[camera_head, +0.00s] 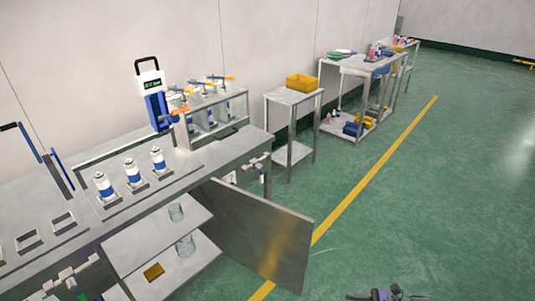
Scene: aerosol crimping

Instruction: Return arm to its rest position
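A steel workbench (215,152) runs along the wall at left. Three white aerosol cans with blue bands stand upright in square holders on it: a left can (104,186), a middle can (133,173) and a right can (158,159). Behind them is a rack (218,103) with several lever-handled stations. A dark and purple part (385,295) at the bottom edge, right of centre, looks like the tip of my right gripper. It is mostly cut off, so its fingers cannot be read. My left gripper is not in view.
An open cabinet door (262,232) sticks out from the bench. A side table (292,97) carries a yellow bin (302,83). Green floor (440,190) right of the yellow line is clear.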

